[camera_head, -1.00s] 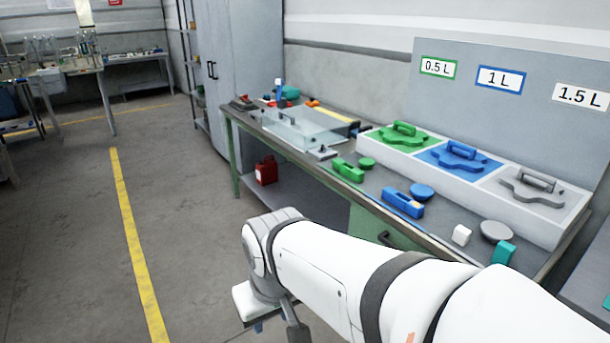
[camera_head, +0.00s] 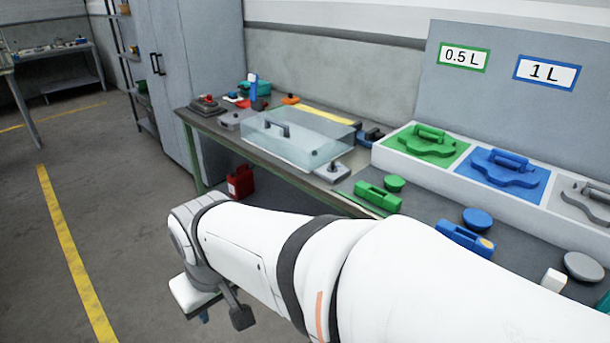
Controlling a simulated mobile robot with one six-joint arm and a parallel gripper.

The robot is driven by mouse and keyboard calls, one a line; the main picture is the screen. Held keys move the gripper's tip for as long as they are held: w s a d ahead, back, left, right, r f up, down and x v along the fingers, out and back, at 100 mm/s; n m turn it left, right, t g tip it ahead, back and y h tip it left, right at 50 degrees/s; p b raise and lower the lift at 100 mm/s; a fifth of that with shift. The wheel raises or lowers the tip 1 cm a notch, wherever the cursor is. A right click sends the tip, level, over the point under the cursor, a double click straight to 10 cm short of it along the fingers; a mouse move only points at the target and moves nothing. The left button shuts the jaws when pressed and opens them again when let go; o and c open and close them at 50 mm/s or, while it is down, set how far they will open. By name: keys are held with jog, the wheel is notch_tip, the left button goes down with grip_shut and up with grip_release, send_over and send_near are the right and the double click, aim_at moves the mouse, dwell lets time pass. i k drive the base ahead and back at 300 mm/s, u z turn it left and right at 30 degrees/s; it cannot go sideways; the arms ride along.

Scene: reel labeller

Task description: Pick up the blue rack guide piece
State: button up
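A blue piece with a raised bar handle and a wavy outline (camera_head: 504,166) lies in the blue section of the white rack (camera_head: 545,222), below the "1 L" sign. A separate blue block (camera_head: 465,239) lies on the bench in front of the rack, beside a round blue disc (camera_head: 478,218). My white arm crosses the lower part of the view, in front of the bench. My gripper (camera_head: 222,308) hangs at its far end at lower left, over the floor and well away from the blue pieces. Its fingers are mostly hidden, so I cannot tell their opening.
A similar green piece (camera_head: 432,142) and a grey piece (camera_head: 590,198) flank the blue one in the rack. A green block (camera_head: 378,197), a clear cover (camera_head: 298,136) and a grey disc (camera_head: 583,267) stand on the bench. The floor at left is clear.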

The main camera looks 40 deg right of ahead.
aim_at(464, 239)
jog(key=i, duration=1.5)
jog(key=z, duration=3.6)
jog(key=i, duration=1)
jog(key=u, duration=0.05)
